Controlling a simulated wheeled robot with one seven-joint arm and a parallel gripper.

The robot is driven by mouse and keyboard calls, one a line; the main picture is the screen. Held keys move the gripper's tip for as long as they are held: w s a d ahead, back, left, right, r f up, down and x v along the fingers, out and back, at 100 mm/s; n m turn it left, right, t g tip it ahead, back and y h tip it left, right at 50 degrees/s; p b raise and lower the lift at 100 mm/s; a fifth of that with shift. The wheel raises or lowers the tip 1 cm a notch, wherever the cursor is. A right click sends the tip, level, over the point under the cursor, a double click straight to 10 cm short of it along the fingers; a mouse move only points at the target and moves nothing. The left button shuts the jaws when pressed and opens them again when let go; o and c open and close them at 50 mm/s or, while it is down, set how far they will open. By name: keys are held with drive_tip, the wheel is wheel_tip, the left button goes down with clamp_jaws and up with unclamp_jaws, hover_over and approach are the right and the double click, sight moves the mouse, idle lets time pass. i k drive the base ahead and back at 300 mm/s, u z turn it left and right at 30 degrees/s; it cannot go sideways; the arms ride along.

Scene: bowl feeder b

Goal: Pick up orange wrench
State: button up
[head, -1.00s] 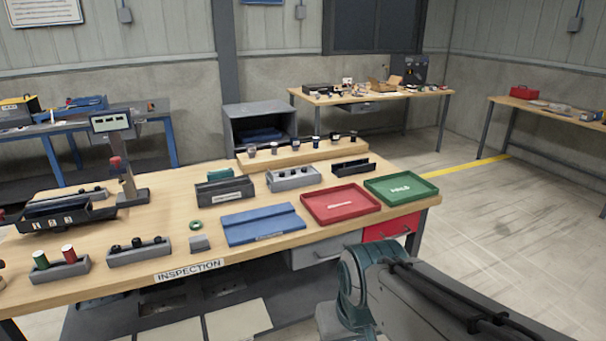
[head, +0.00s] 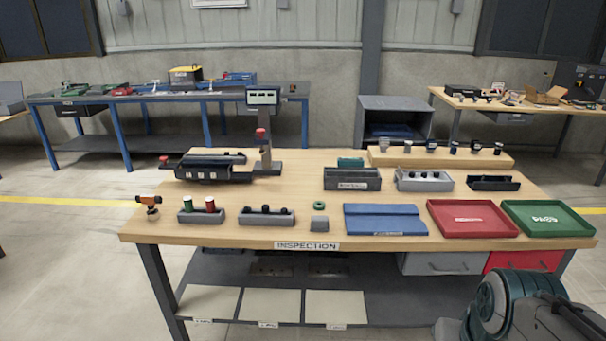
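I cannot make out an orange wrench for certain in the head view. A small orange and dark item (head: 149,204) stands at the left end of the inspection table (head: 262,233); its shape is too small to tell. The back left bench (head: 165,97) carries several small tools, too far to identify. Part of my arm shows at the lower right, in front of the table's right end. My gripper is outside the picture.
The inspection table holds a red tray (head: 472,217), a green tray (head: 548,217), a blue mat (head: 385,219), a black fixture (head: 205,171) and several small holders. A grey open cabinet (head: 395,120) stands behind it. Floor is clear at the left.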

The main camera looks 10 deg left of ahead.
sight(153, 214)
drive_tip(key=u, duration=2.3)
drive_tip(key=k, duration=1.3)
drive_tip(key=u, duration=0.7)
drive_tip(key=i, duration=2.95)
drive_tip(key=z, duration=0.75)
drive_tip(key=i, duration=1.2)
drive_tip(key=z, duration=1.75)
drive_tip(key=i, duration=0.8)
drive_tip(key=z, duration=0.7)
